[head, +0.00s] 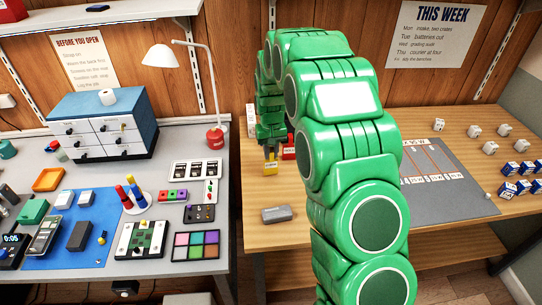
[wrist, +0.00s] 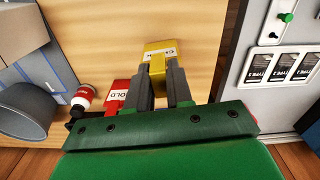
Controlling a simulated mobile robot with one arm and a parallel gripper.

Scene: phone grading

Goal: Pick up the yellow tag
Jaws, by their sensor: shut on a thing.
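The yellow tag (wrist: 158,66) is a small block with a pale lettered label at one end. In the wrist view it sits between the two grey fingers of my gripper (wrist: 165,90), which is shut on it. In the head view the yellow tag (head: 270,168) shows below my gripper (head: 270,150), over the left part of the wooden table. I cannot tell whether it touches the wood. My green arm hides part of the table.
A red tag (wrist: 118,98) lettered "OLD" stands close beside my gripper, with a red-and-white bottle (wrist: 84,96) near it. A grey block (head: 276,214) lies on the wooden table (head: 262,240). A grey mat (head: 450,190) is at right. The workbench with a lamp (head: 165,52) is at left.

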